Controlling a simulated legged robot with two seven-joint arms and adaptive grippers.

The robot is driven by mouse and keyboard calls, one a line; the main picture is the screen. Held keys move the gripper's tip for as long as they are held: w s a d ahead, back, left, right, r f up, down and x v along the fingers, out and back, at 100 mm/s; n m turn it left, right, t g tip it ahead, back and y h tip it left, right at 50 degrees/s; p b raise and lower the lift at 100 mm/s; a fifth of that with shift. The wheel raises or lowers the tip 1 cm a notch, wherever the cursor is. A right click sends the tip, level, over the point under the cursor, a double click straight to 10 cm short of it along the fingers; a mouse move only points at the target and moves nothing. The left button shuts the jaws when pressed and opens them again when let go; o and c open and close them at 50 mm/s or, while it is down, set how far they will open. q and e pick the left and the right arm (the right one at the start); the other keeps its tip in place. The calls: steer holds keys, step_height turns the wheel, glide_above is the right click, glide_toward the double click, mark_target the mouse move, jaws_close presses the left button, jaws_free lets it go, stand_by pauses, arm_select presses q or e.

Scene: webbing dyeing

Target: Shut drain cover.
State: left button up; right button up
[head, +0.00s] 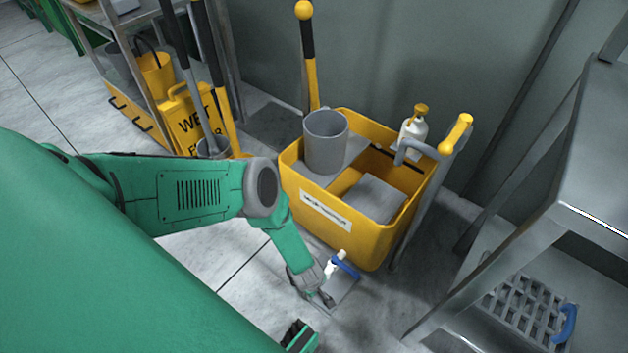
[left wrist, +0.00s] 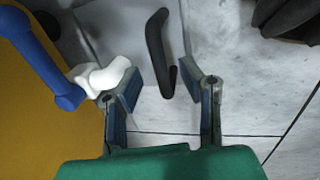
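My left gripper (head: 322,298) is low over the floor in front of the yellow bucket. In the left wrist view my left gripper (left wrist: 165,98) is open, its fingers apart. A bent black handle (left wrist: 158,55) lies in the gap between and beyond the fingers; I cannot tell if they touch it. A flat grey plate (head: 343,290), possibly the drain cover, lies on the floor beside the gripper and is partly hidden by it. A blue lever (head: 345,266) on a white spout (head: 334,259) is at the bucket's base; the lever (left wrist: 45,55) and spout (left wrist: 103,76) also show left of the fingers.
The yellow bucket (head: 368,240) stands right behind the gripper, holding a grey cylinder (head: 326,142). A metal rack at right has a grate (head: 522,310) with a blue handle on its low shelf. A yellow wet-floor sign (head: 195,118) stands at left.

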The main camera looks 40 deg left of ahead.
arm_select(q)
step_height(320, 180, up, 9)
steer(key=s, duration=0.1)
steer(key=shift+s+d+r, duration=0.15)
steer(key=shift+s+r, duration=0.05)
steer(key=shift+s, duration=0.15)
stand_by(0.5)
